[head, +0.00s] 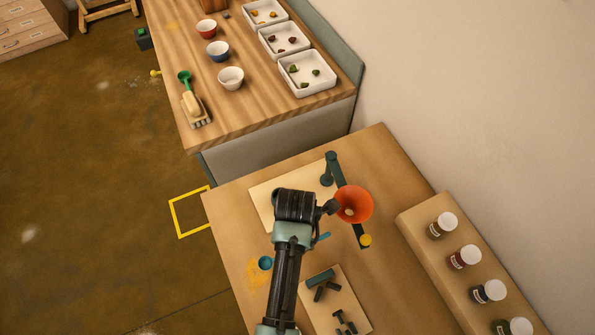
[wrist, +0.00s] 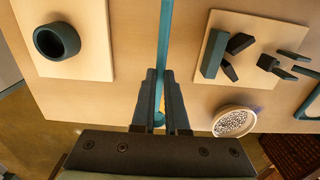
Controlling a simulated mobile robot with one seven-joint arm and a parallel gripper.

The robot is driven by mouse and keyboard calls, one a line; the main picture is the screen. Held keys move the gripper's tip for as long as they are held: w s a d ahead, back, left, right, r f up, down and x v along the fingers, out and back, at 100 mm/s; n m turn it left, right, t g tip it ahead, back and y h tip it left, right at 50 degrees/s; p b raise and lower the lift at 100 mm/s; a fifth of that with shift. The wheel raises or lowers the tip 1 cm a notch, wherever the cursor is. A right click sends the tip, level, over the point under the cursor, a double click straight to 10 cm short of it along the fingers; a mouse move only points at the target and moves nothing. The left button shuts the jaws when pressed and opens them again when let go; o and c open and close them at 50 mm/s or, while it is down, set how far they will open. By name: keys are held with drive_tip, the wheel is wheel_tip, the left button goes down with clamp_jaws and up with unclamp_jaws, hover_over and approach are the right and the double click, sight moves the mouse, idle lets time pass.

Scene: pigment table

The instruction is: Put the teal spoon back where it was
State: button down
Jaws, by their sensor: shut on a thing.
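The teal spoon (wrist: 164,40) is in my gripper (wrist: 162,75). In the wrist view its long thin handle runs from the top edge down between the two fingers, with a rounded end (wrist: 158,119) near the finger bases. My gripper is shut on it. In the head view the spoon's round bowl (head: 265,262) shows left of my arm, beside an orange powder patch (head: 257,279); the handle's other end (head: 325,237) shows to the right. My arm hides the middle and the fingers there. Whether the spoon touches the table (head: 235,213) I cannot tell.
An orange funnel (head: 363,205) on a dark stand is right of my arm. A pale board (wrist: 90,57) holds a dark ring (wrist: 57,41); another board (wrist: 250,28) holds dark blocks. Several jars stand on a rack (head: 413,221).

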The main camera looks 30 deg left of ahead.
drive_tip(key=shift+f, duration=2.5)
drive_tip(key=shift+f, duration=0.15)
drive_tip(key=c, duration=0.9)
unclamp_jaws()
